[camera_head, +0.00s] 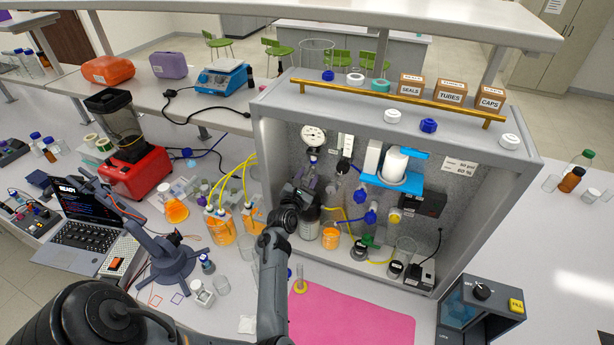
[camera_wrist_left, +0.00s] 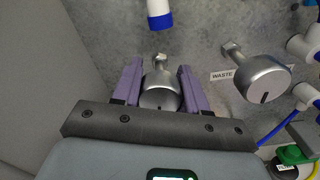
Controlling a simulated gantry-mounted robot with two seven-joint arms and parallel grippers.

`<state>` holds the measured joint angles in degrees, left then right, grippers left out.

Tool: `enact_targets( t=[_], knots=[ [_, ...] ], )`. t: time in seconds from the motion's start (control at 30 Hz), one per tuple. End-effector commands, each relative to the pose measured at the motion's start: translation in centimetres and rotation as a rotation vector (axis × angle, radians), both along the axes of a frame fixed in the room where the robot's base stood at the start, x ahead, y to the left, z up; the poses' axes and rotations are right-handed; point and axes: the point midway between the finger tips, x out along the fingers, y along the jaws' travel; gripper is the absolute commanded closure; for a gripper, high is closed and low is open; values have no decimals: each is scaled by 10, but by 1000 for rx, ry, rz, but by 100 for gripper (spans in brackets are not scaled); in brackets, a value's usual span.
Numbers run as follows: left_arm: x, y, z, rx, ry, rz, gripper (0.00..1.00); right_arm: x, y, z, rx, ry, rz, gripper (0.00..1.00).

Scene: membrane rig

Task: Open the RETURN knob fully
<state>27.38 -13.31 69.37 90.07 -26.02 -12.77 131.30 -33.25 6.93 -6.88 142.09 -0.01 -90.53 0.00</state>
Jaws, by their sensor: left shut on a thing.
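In the left wrist view, my left gripper (camera_wrist_left: 160,70) has its two purple fingers on either side of a silver knob (camera_wrist_left: 161,96) and is shut on it. The knob has a dark index mark on its face, and no label for it is readable. A second silver knob (camera_wrist_left: 262,82) stands to the right, apart from the fingers, also with a dark mark. A label reading WASTE (camera_wrist_left: 222,75) is partly hidden behind it. In the head view, my left gripper (camera_head: 305,186) is inside the rig cabinet at its back panel, and my arm hides the held knob. My right gripper is not in view.
The cabinet's left wall (camera_head: 270,160) is close to my left gripper. A pressure gauge (camera_head: 313,136) is above it, and blue fittings (camera_head: 370,217) and a white filter housing (camera_head: 396,163) are to the right. A pink mat (camera_head: 350,318) lies in front.

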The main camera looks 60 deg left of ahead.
Motion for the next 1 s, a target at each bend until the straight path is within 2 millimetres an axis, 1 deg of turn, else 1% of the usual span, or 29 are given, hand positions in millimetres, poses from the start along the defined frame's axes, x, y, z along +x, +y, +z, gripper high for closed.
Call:
enact_targets(
  t=[0.2, 0.4, 0.97, 1.0],
  knots=[
    [0, 0, 1, -105, -78, -1, 88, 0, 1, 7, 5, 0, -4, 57],
    [0, 0, 1, -159, -120, -1, 88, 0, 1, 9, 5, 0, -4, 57],
    [0, 0, 1, -179, -138, -2, 88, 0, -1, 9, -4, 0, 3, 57],
    [0, 0, 1, -179, -138, -2, 53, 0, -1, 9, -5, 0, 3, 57]
  ],
)
